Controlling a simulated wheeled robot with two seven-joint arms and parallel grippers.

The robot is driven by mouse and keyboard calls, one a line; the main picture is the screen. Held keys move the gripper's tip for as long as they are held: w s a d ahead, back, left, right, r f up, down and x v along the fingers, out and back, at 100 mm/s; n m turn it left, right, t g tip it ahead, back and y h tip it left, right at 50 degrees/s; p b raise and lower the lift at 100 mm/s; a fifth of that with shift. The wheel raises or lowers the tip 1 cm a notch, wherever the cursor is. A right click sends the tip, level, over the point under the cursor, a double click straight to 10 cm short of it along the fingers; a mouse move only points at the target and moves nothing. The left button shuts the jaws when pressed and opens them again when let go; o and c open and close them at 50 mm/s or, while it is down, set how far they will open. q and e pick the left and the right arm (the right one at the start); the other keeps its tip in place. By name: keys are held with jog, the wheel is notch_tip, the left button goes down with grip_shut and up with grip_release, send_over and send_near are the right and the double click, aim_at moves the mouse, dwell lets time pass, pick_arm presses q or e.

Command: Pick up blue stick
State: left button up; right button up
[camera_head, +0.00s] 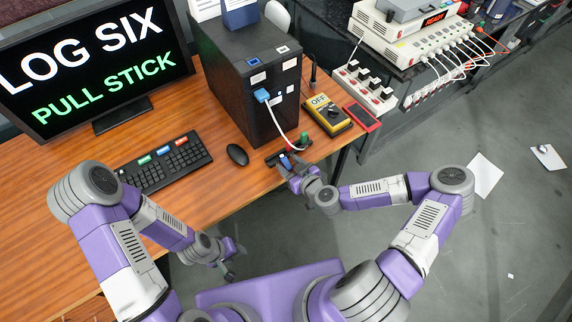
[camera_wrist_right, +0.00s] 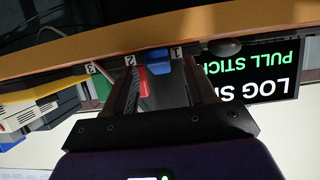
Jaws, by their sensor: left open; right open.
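The blue stick (camera_head: 286,162) stands in a dark rack (camera_head: 273,158) at the table's front edge, below the computer tower. My right gripper (camera_head: 294,174) is right at it, in front of the rack. In the right wrist view, which is upside down, the blue stick (camera_wrist_right: 158,62) shows between the two open fingers (camera_wrist_right: 157,72), beside label 1. I cannot tell whether the fingers touch it. A green stick (camera_head: 304,139) stands at the rack's far end. My left gripper (camera_head: 232,266) is open and empty, low in front of the table.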

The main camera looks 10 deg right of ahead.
jog(key=shift+w+a+f, duration=0.15)
jog(key=shift+w+a, duration=0.05)
jog(key=shift+w, duration=0.3)
jog(key=shift+s, duration=0.1)
grip_shut()
